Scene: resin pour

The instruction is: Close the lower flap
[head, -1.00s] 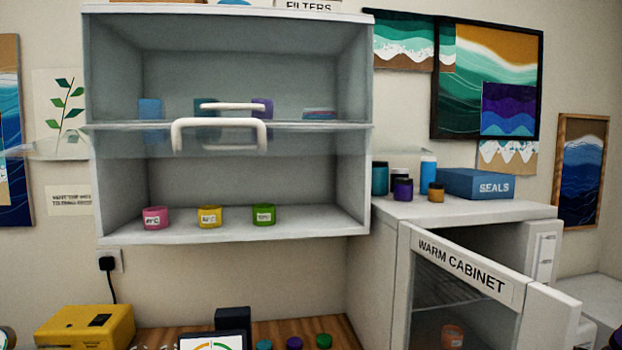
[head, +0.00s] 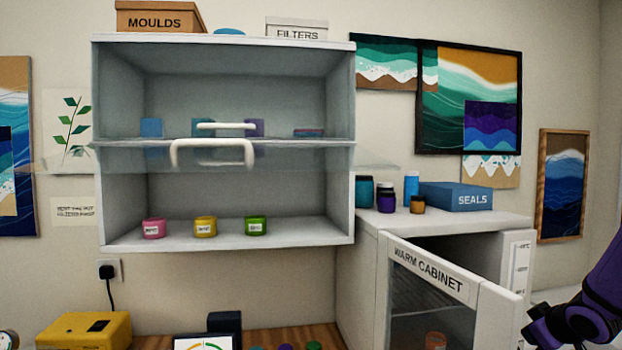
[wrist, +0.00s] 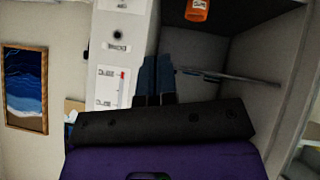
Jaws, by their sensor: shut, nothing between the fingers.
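A grey wall cabinet (head: 226,240) has an upper and a lower compartment, both open to view. Clear glass (head: 300,158) juts out toward me, nearly edge-on, at the height of the middle shelf. A large white U-shaped handle (head: 213,146) is on it, and a second white handle (head: 226,126) shows just above and behind. I cannot tell for sure which handle is the lower flap's. The lower compartment's front is uncovered. In the wrist view my gripper (wrist: 156,70) is shut and empty, in front of the warm cabinet, away from the flap.
The warm cabinet's door (head: 435,275) stands open at the lower right, near my purple arm. Pink (head: 154,228), yellow (head: 205,227) and green (head: 256,225) jars stand on the bottom shelf. Jars and a SEALS box (head: 455,196) stand on the warm cabinet.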

